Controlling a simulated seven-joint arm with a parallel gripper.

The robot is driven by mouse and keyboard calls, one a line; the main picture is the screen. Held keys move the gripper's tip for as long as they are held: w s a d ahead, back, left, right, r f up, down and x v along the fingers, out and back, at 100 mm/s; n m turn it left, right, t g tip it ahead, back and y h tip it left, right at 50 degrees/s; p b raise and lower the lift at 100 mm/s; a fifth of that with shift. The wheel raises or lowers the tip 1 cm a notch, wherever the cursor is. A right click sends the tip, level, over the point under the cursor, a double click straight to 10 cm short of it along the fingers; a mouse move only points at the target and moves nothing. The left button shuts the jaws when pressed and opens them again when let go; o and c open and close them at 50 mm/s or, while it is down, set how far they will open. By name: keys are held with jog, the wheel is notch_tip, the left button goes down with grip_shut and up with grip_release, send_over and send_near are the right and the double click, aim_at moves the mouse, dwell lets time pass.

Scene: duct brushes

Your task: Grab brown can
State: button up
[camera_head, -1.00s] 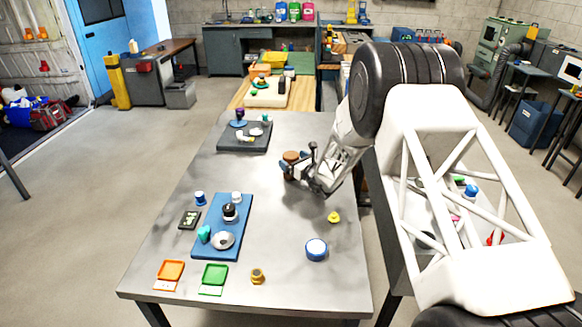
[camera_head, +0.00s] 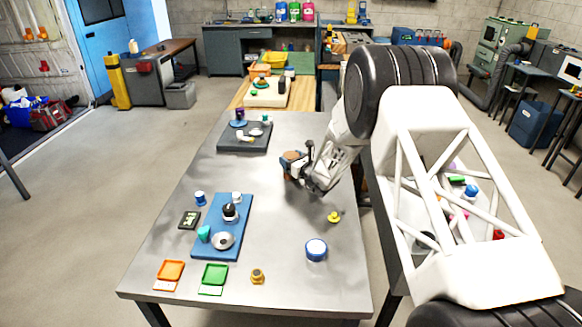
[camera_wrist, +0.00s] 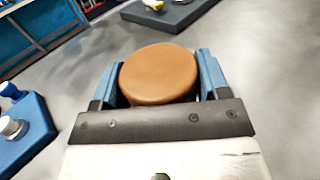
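The brown can (camera_head: 291,156) stands on the grey table, right of its middle. In the wrist view its round brown top (camera_wrist: 159,73) fills the space between the two blue fingers. My gripper (camera_head: 296,166) is low over the table, with one finger on each side of the can. In the wrist view the gripper (camera_wrist: 160,80) shows little or no gap between the fingers and the can's rim. The can's lower side is mostly hidden, and whether the fingers press on it cannot be made out.
A blue board (camera_head: 232,248) with several small items lies to the left. A dark board (camera_head: 229,147) with items lies further back. A yellow duck-like object (camera_head: 334,217) and a blue-and-white round container (camera_head: 316,250) stand nearer the front. The table around the can is clear.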

jog(key=c, duration=0.5)
jog(key=shift+r, duration=0.2)
jog(key=shift+r, duration=0.55)
notch_tip(320, 180, up, 2)
jog(key=shift+r, duration=0.1)
jog(key=s+d+r, duration=0.1)
jog(key=s+d, duration=0.3)
jog(key=s, duration=1.1)
jog(key=shift+s+r, duration=0.15)
jog(key=shift+s, duration=0.1)
